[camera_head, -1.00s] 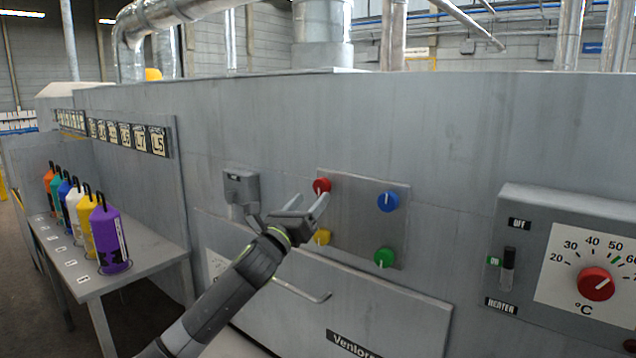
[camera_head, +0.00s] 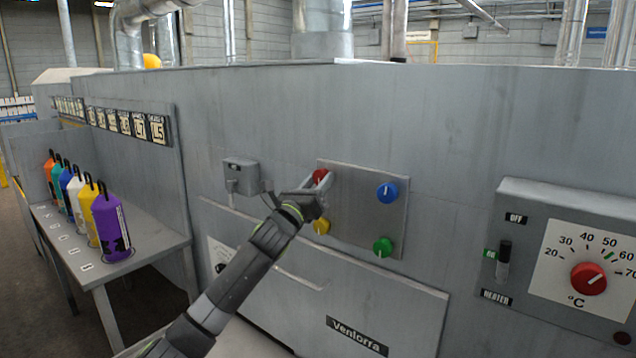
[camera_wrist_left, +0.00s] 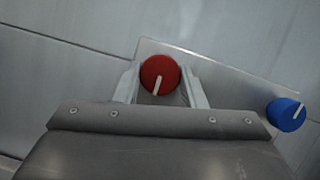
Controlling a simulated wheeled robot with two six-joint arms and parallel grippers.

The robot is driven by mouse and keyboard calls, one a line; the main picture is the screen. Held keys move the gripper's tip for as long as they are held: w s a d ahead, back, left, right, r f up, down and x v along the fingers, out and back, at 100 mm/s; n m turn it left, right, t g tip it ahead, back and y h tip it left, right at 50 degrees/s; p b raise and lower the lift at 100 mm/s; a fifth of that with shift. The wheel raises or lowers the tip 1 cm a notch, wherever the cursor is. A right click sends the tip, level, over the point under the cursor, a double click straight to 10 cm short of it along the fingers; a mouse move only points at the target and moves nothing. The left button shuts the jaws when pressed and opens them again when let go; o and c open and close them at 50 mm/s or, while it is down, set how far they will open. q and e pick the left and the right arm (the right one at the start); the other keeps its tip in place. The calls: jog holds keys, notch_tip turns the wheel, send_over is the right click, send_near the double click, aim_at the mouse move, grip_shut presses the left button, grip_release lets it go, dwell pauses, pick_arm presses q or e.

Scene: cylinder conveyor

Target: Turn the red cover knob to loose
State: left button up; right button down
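The red knob (camera_head: 320,176) is at the upper left of a square metal panel (camera_head: 357,220) on the grey machine wall. My left gripper (camera_head: 318,187) is at this knob and partly covers it in the head view. In the left wrist view the red knob (camera_wrist_left: 160,75) sits between the two spread fingertips (camera_wrist_left: 160,85), one on each side, close to its rim. Its white pointer line points down in that view. I cannot tell whether the fingers touch it. My right gripper is not in view.
A blue knob (camera_head: 387,192), a green knob (camera_head: 383,246) and a yellow knob (camera_head: 321,227) share the panel. A grey box (camera_head: 240,176) juts out left of it. A heater dial (camera_head: 588,279) is at the right. Several coloured bottles stand on a shelf (camera_head: 150,240) at the left.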

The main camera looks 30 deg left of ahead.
pick_arm(q)
jog(key=shift+c, duration=1.1)
